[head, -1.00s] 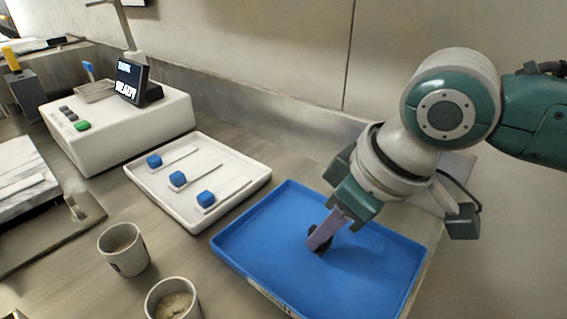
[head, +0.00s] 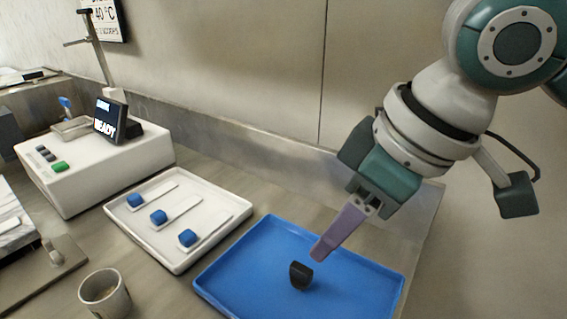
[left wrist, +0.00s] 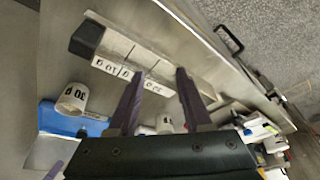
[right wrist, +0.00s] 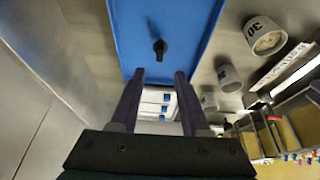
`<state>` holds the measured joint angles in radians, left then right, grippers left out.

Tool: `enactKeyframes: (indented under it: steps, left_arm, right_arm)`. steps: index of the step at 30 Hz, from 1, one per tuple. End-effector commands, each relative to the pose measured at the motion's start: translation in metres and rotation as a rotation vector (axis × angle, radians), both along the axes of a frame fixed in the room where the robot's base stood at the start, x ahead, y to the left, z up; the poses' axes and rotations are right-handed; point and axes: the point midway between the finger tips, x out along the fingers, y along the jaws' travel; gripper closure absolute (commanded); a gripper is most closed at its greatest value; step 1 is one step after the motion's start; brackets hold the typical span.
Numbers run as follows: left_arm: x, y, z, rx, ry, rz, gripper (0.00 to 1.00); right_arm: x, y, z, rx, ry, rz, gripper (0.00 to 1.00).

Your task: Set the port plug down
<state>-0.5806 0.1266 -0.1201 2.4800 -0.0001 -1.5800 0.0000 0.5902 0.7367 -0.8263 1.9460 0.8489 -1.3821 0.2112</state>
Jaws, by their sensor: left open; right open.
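The black port plug (head: 300,276) rests on the floor of the blue tray (head: 232,268). In the right wrist view the plug (right wrist: 160,47) lies beyond my fingertips, with nothing between them. My right gripper (head: 322,252) is above the plug, apart from it, open and empty; its purple fingers overlap in the head view. My left gripper (left wrist: 158,75) is open and empty in the left wrist view and is outside the head view.
A white tray (head: 150,240) with several blue-handled tools stands left of the blue tray. Behind it is a white machine (head: 125,165) with a small display (head: 110,118). A grey cup (head: 105,296) stands at the front. A wall closes the back.

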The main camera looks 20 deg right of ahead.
Motion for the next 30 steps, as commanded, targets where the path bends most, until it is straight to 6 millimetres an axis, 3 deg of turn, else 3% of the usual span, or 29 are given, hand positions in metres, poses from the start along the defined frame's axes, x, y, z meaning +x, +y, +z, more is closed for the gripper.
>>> enactKeyframes:
  steps: [3,7,11,15,17,20,27,30]
  left_arm:
    - [0.0,0.0,0.004,0.0,0.0,0.001,0.5]
    - [0.0,-0.001,0.006,-0.003,-0.001,0.001,0.5]
    - [0.0,-0.002,0.005,-0.008,-0.001,0.005,0.5]
    - [0.0,-0.003,0.006,-0.012,-0.001,0.008,0.5]
    - [0.001,-0.003,0.006,-0.013,-0.001,0.009,0.5]
    - [0.001,-0.003,0.006,-0.013,-0.001,0.009,0.5]
    - [0.0,-0.003,0.006,-0.01,-0.001,0.006,0.5]
    - [0.0,-0.002,0.005,-0.007,-0.001,0.004,0.5]
  right_arm:
    - [-0.005,-0.005,0.018,0.0,-0.001,-0.001,0.54]
    - [-0.01,-0.005,0.026,0.004,-0.001,0.003,0.54]
    - [-0.024,0.013,0.016,0.034,-0.006,0.026,0.54]
    - [-0.053,0.04,-0.001,0.098,-0.032,0.005,0.54]
    - [-0.067,0.043,-0.008,0.119,-0.043,-0.043,0.54]
    - [-0.091,0.033,-0.02,0.117,-0.037,-0.166,0.54]
    - [-0.153,-0.025,-0.045,-0.011,0.039,-0.44,0.54]
    - [-0.167,-0.039,-0.048,-0.051,0.059,-0.489,0.54]
